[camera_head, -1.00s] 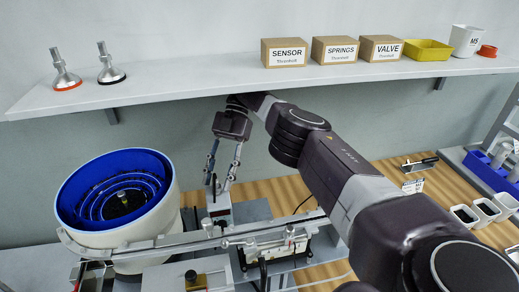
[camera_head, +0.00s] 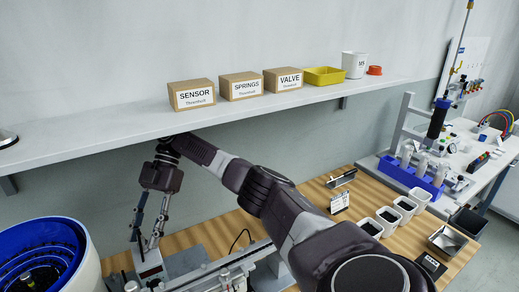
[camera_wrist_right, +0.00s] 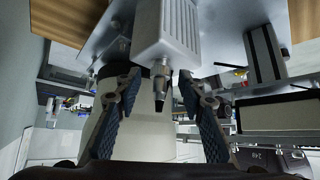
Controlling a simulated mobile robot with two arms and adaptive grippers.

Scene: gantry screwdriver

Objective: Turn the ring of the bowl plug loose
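The bowl plug (camera_wrist_right: 160,82) shows in the right wrist view as a metal connector with a ring and a dark tip, at the end of a light grey ribbed box (camera_wrist_right: 166,35). My right gripper (camera_wrist_right: 160,76) is open, with one finger on each side of the plug and a visible gap to each. In the head view my right gripper (camera_head: 147,248) points down just above a small light box (camera_head: 150,268); the plug itself is too small to make out there. The blue feeder bowl (camera_head: 42,256) is at the lower left, partly cut off. My left gripper is not in view.
A shelf (camera_head: 130,125) above my right gripper carries a SENSOR box (camera_head: 193,95), a SPRINGS box (camera_head: 242,87), a VALVE box (camera_head: 284,80) and a yellow bin (camera_head: 324,76). A metal rail (camera_head: 215,268) runs beside the gripper. White cups (camera_head: 388,217) stand on the wooden bench.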

